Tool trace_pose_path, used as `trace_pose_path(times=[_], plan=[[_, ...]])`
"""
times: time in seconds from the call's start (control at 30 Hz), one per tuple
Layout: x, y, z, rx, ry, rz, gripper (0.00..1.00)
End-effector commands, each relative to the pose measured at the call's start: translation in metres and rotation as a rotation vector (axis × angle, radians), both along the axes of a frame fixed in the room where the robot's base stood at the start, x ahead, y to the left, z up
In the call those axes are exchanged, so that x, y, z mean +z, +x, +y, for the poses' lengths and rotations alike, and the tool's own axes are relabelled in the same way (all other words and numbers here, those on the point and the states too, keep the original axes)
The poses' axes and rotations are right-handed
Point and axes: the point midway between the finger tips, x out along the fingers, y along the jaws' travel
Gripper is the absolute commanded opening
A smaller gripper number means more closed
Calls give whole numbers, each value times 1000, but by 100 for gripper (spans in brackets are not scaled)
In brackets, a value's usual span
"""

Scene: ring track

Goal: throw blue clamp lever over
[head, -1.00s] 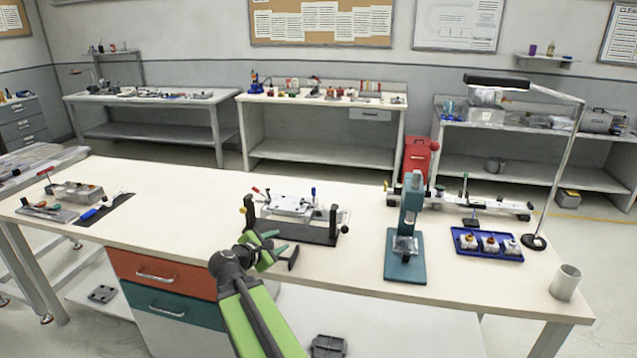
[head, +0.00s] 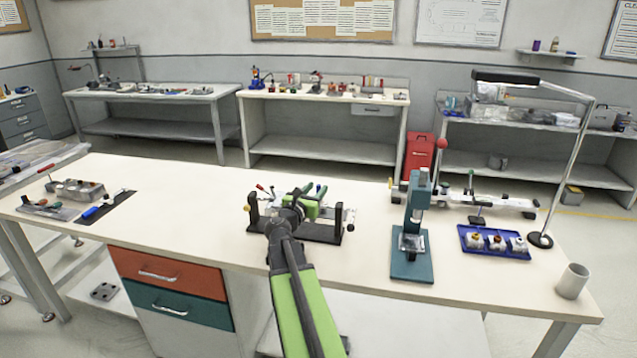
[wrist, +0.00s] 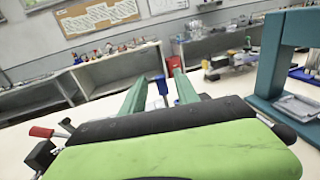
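The blue clamp lever (wrist: 162,84) stands upright in the wrist view, between and beyond the two green fingers of my gripper (wrist: 160,72). A gap shows on both sides of it, so the fingers look open and not closed on it. A red-tipped lever (head: 262,188) sits at the fixture's left; a red handle (wrist: 41,132) also shows at lower left in the wrist view.
A teal press (head: 411,245) stands right of the fixture, with a blue tray (head: 494,243) of small parts, a lamp (head: 541,240) and a grey cup (head: 572,281) farther right. A dark mat (head: 104,208) lies at left. Bench top between mat and fixture is clear.

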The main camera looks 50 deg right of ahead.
Motion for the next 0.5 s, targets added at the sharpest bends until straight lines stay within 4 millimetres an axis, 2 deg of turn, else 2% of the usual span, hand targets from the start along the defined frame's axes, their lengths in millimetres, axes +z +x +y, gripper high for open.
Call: trace_pose_path(times=[0.03, 0.2, 0.33, 0.5], plan=[[0, 4, -13, -2, 0, 0, 37], [0, 8, -38, 2, 0, -1, 37], [0, 9, -45, 4, 0, -1, 37], [0, 11, -44, 8, 0, -1, 37]])
